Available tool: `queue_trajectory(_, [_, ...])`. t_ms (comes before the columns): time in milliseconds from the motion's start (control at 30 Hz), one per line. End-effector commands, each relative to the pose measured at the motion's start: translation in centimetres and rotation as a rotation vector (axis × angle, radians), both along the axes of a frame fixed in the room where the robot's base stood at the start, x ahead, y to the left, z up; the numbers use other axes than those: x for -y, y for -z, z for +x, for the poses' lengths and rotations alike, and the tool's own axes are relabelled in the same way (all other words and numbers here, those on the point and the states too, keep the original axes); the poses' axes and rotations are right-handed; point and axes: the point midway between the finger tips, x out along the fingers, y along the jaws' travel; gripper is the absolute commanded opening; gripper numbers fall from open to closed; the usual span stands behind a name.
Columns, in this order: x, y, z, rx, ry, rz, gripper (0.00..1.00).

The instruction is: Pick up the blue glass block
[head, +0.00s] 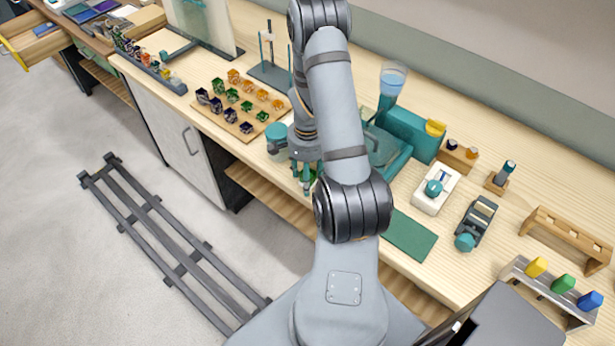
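A wooden board (222,84) on the bench bears several small glass blocks in rows. Dark blue-violet blocks (215,103) are along its left and front side, with green blocks (247,105) in the middle and orange blocks (262,94) behind. A blue piece (590,300) also stands in a rack at the far right; I cannot tell which one is the blue glass block. My gripper (306,185) points down near the bench's front edge, right of the board, partly hidden by my arm. Something green shows by its fingers; whether it is held is unclear.
A teal lidded jar (277,138) stands close left of my gripper. A teal machine (408,135) is behind my arm. A green mat (410,235), a white device (436,190) and a wooden rack (568,232) are to the right. A rail frame (165,240) is on the floor.

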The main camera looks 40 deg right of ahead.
Motion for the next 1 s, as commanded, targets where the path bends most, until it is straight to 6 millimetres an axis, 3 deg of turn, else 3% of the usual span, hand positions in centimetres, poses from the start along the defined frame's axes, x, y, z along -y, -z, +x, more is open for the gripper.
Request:
queue_trajectory(833, [0.0, -0.04, -0.01, 0.0, 0.0, 0.0, 0.02])
queue_trajectory(1000, [0.02, -0.05, 0.01, 0.0, 0.0, 0.0, 0.0])
